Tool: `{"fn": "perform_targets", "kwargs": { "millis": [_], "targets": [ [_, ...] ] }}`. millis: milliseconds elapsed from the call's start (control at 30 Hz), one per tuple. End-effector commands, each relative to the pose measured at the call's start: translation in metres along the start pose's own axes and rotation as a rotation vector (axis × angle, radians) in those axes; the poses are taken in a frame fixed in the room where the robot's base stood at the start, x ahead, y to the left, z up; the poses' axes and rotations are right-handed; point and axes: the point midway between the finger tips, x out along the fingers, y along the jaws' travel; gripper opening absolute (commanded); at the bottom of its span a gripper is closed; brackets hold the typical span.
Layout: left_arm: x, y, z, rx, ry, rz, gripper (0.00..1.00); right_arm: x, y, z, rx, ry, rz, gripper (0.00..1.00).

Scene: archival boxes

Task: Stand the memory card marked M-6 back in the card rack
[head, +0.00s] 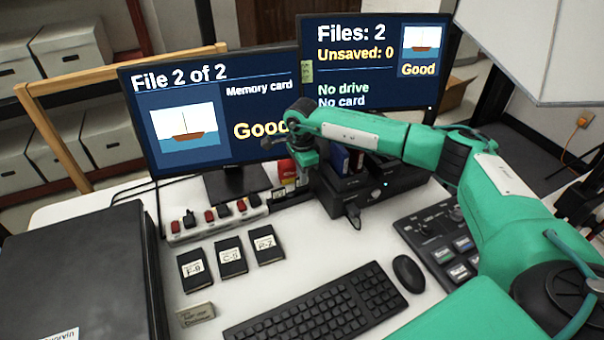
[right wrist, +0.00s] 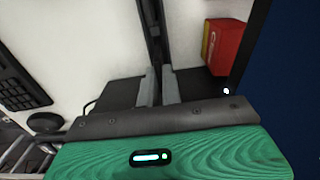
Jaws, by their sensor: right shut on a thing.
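My right gripper (head: 303,174) reaches in over the desk, in front of the gap between the two monitors. In the right wrist view its two grey fingers (right wrist: 159,88) are shut on a thin dark thing, seen edge-on. I cannot read a mark on it, so I cannot tell that it is the M-6 card. Below the gripper in the head view, a small dark holder (head: 285,194) with pale labels stands behind the power strip; it may be the card rack, but it is partly hidden. My left gripper is not in view.
A black dock (head: 372,207) stands right of the gripper. A red box (right wrist: 228,44) lies close by. The left monitor (head: 210,115) reads "Memory card, Good"; the right (head: 375,60) reads "No card". Black labelled pieces (head: 231,258), a keyboard (head: 315,310) and a power strip (head: 213,218) occupy the front.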

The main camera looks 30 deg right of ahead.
Motion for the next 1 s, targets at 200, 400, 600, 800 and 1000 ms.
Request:
{"fn": "perform_targets", "kwargs": {
  "millis": [200, 400, 600, 800, 1000],
  "targets": [
    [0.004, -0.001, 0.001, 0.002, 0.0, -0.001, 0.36, 0.005, 0.0, 0.0, 0.0, 0.0, 0.0, 0.0],
    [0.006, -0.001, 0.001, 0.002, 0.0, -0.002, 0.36, 0.009, 0.0, 0.0, 0.0, 0.0, 0.0, 0.0],
    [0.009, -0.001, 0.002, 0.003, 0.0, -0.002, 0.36, 0.013, 0.0, 0.0, 0.0, 0.0, 0.0, 0.0],
    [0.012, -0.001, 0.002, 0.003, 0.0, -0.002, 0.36, 0.018, 0.0, 0.0, 0.0, 0.0, 0.0, 0.0],
    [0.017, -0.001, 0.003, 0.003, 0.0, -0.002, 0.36, 0.023, 0.0, 0.0, 0.0, 0.0, 0.0, 0.0]
  ]
}}
